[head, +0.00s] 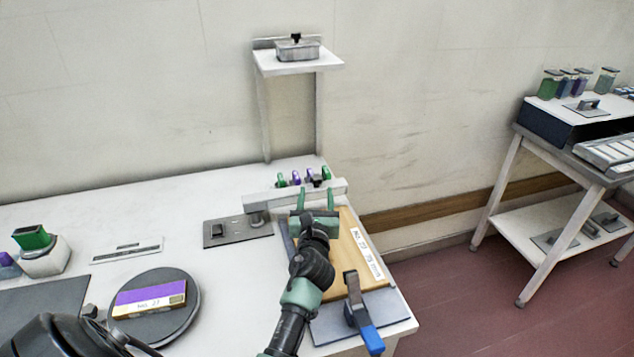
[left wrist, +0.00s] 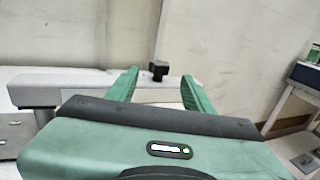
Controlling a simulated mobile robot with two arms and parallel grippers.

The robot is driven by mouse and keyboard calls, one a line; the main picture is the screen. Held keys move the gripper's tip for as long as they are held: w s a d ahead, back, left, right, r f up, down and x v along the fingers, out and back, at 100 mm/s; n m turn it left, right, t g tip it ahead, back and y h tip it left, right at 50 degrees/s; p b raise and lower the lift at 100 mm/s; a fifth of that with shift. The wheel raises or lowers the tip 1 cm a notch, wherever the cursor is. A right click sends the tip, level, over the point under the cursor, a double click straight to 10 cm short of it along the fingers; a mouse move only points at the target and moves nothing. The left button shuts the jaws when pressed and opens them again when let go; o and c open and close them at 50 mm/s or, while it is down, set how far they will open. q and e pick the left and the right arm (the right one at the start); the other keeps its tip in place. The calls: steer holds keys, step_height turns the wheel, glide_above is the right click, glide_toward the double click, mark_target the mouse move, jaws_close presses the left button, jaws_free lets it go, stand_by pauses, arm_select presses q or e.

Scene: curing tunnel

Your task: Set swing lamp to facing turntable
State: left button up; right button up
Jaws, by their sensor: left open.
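The swing lamp (head: 262,201) is a pale bar on a short post on a grey base plate (head: 238,231). Its bar extends right, over the back of the wooden board and away from the turntable. The turntable (head: 187,318), a dark round disc at the front left, bears a purple and yellow block (head: 150,298). My left gripper (head: 316,193) is open at the bar's right part. In the left wrist view, the bar (left wrist: 65,84) runs behind the green fingers (left wrist: 160,82), and a black knob (left wrist: 158,70) shows between them. I cannot tell whether the fingers touch it. My right gripper is not in view.
A wooden board (head: 355,268) lies under my left arm, beside a blue-handled clamp (head: 368,338). Green and purple items (head: 295,179) stand behind the bar. A wall shelf (head: 272,67) rises behind. Bare white table (head: 215,268) lies between turntable and lamp.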

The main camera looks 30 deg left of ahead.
mark_target(317, 182)
arm_select(q)
steer(key=x, duration=0.7)
steer(key=shift+w+a+r, duration=0.1)
steer(key=shift+w+a, duration=0.1)
steer(key=shift+s, duration=0.1)
jaws_close()
stand_by(1.1)
